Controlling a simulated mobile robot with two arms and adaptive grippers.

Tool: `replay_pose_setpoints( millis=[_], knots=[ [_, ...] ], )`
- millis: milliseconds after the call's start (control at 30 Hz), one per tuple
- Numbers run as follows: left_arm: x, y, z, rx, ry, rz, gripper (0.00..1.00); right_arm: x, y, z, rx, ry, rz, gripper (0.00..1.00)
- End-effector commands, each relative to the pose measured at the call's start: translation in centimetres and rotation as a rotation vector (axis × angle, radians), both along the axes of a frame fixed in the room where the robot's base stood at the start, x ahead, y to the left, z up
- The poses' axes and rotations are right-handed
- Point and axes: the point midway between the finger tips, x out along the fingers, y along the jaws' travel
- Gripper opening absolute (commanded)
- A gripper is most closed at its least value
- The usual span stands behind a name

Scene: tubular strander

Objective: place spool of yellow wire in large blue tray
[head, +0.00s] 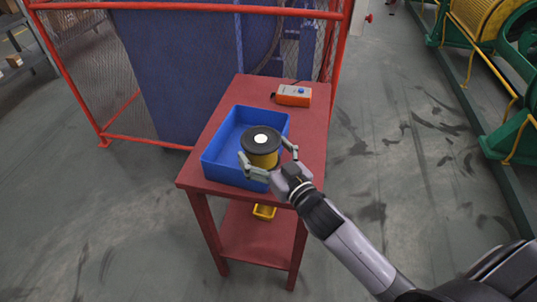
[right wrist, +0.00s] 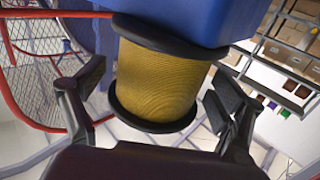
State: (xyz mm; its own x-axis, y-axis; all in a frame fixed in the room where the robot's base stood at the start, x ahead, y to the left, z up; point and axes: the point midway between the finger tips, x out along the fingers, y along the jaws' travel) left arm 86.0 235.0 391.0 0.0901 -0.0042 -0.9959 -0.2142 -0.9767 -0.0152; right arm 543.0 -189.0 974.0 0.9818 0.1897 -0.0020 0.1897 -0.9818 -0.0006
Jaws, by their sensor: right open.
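The spool of yellow wire (head: 262,158) has black end flanges and a white disc on top. It stands roughly upright over the near right part of the large blue tray (head: 222,140) in the head view. In the right wrist view the spool (right wrist: 158,80) fills the middle, with the blue tray (right wrist: 215,15) behind one flange. I cannot tell whether its lower flange rests on the tray floor. My right gripper (head: 267,154) is open, with a finger on each side of the spool; gaps show beside the wire in the wrist view. My left gripper is not in view.
The tray sits on a red table (head: 308,130) with a lower shelf holding a small yellow bin (head: 264,212). An orange control box (head: 294,95) lies at the table's back right. A red-framed mesh fence (head: 115,65) stands behind.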

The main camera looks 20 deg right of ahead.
Motion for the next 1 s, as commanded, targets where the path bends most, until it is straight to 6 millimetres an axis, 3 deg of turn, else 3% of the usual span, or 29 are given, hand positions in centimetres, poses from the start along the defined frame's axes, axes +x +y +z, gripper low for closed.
replay_pose_setpoints(
  millis=[67, 167, 700, 1000],
  knots=[
    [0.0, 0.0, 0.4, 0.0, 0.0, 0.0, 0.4, 0.0, 0.0, 0.7, -0.001, -0.002, 0.001, 0.89],
    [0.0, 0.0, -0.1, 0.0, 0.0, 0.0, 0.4, -1.2, -0.2, 0.2, 0.001, 0.001, 0.001, 0.89],
    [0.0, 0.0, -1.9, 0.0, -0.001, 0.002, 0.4, -10.2, -2.0, 0.2, 0.002, 0.001, 0.0, 0.89],
    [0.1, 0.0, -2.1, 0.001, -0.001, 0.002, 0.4, -11.8, -2.3, 0.4, 0.0, -0.001, 0.0, 0.89]
  ],
)
